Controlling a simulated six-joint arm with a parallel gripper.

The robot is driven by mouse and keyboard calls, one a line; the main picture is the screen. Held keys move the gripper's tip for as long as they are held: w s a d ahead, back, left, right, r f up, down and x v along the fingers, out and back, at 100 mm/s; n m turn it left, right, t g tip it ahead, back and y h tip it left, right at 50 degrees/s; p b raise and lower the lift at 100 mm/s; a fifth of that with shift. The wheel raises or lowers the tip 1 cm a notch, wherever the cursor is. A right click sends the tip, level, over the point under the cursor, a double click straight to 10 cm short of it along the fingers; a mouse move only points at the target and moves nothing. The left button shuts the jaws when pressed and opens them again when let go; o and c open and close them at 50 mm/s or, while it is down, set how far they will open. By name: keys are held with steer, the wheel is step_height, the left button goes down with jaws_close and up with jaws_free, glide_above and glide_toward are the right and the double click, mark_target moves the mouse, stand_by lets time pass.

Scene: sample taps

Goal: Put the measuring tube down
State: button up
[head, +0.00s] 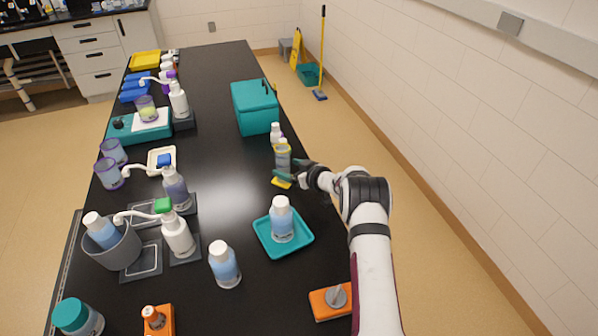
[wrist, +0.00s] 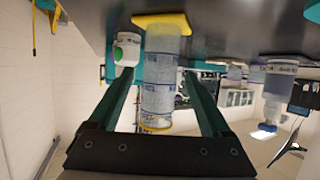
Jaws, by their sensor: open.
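The measuring tube (head: 283,160) is clear with a yellow rim and a yellow foot (head: 281,183). It stands upright on the black bench near its right edge, left of my gripper (head: 293,172). In the wrist view, which is upside down, the tube (wrist: 161,80) stands between the two green fingers of my gripper (wrist: 158,74). The fingers are open, with a small gap showing on each side of the tube. Its yellow foot (wrist: 162,20) appears flat on the bench top.
White-capped bottles (head: 276,132) stand just behind the tube, with a teal box (head: 255,108) beyond. A teal tray (head: 262,238) holding a bottle (head: 281,220) lies nearer. Pump bottles (head: 177,235) line the left side. The bench middle (head: 225,165) is clear.

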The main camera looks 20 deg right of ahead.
steer(key=v, duration=0.6)
steer(key=s+d+r+m+g+h, duration=0.1)
steer(key=s+r+m+h, duration=0.2)
steer(key=r, duration=0.3)
steer(key=s+d+r+m+g+h, duration=0.1)
steer(key=s+r+m+h, duration=0.15)
steer(key=r, duration=0.45)
steer(key=s+a+m+g, duration=0.1)
steer(key=s+a+g, duration=0.2)
steer(key=s, duration=1.1)
steer(key=s+a+r+m+g+y, duration=0.1)
steer(key=s+a+g, duration=0.3)
steer(key=s+a, duration=0.4)
steer(key=s+a+r+m+g+y, duration=0.1)
steer(key=s+a, duration=0.5)
steer(key=s, duration=1.5)
steer(key=m+g, duration=0.1)
steer(key=g, duration=0.1)
steer(key=shift+m+g, duration=0.35)
steer(key=shift+g, duration=0.05)
